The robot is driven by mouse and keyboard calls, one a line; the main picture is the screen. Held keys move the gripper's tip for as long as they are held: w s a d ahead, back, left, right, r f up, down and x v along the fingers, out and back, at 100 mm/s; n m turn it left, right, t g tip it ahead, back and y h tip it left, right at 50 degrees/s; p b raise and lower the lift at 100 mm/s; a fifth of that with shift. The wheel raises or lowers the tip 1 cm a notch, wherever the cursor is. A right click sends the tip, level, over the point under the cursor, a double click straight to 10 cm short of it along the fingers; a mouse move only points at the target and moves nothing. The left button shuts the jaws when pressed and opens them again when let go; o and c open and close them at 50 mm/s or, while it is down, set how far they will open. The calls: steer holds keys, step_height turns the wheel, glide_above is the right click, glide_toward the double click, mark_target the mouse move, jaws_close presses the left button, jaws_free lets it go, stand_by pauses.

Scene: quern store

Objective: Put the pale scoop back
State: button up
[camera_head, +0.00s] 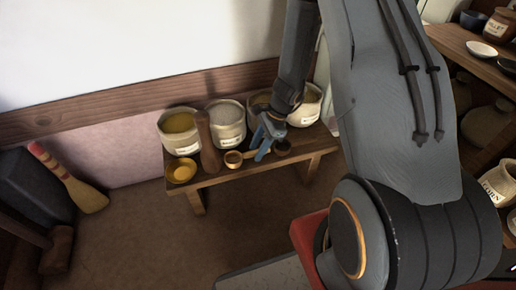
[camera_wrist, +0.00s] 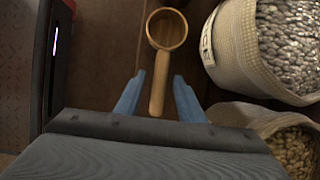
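The pale scoop (camera_wrist: 166,29) lies on the bench in the wrist view, its round bowl at the top and its handle pointing back toward my gripper (camera_wrist: 158,80). In the head view the scoop (camera_head: 234,158) sits near the bench's front edge. My gripper (camera_head: 262,145) is open, with its blue fingers on either side of the handle and a gap on both sides. Whether the fingertips are level with the handle or above it, I cannot tell. A darker scoop (camera_head: 283,148) lies to the right on the bench (camera_head: 215,178).
Along the back of the bench stand a sack of yellow meal (camera_head: 182,146), a grey-filled sack (camera_head: 228,135) and others partly hidden by my arm. A wooden pestle (camera_head: 207,145) and yellow bowl (camera_head: 181,171) are left of the scoop. A broom (camera_head: 84,193) leans farther left.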

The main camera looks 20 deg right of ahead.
steer(key=p+v, duration=0.4)
steer(key=v, duration=0.8)
steer(key=s+a+r+n+g+h, duration=0.1)
steer(key=s+a+r+n, duration=0.45)
steer(key=a+r, duration=0.25)
steer(key=s+a+r+n+h, duration=0.1)
steer(key=s+a+r+n, duration=0.4)
steer(key=a+r+n, duration=0.25)
steer(key=s+a+r+n+h, duration=0.1)
steer(key=s+a+r+n, duration=0.1)
steer(key=s+n, duration=0.3)
steer(key=s+a+r+n+t+h, duration=0.1)
steer(key=s+a+r+n, duration=0.1)
steer(key=s+r+n, duration=0.3)
steer(key=s, duration=0.4)
steer(key=shift+a, duration=0.35)
steer(key=shift+w+r, duration=0.1)
